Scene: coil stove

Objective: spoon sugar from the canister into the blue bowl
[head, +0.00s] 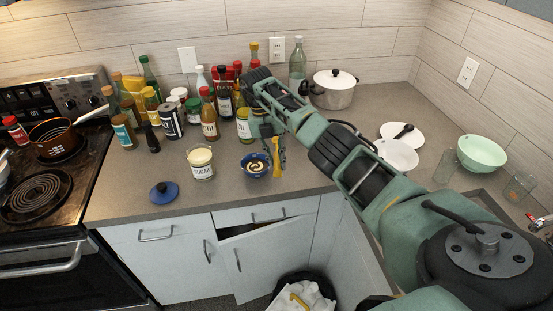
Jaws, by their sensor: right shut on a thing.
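The sugar canister (202,171), a clear jar with a label and pale contents, stands open on the counter. A blue lid (163,192) lies on the counter in front of it, to the left. The small blue bowl (246,170) sits right of the canister with pale and brownish contents. My right gripper (277,151) points down just right of the bowl, shut on a yellow spoon (276,158) held roughly upright. The spoon's lower end is too small to tell whether it touches the bowl or carries sugar. My left gripper is out of view.
Several bottles and jars (209,125) crowd the counter behind. A pot (334,95) stands farther back. White plates (397,155) and a green bowl (481,152) are at the right. The stove (35,235) is at the left. A cabinet door (262,262) hangs ajar below.

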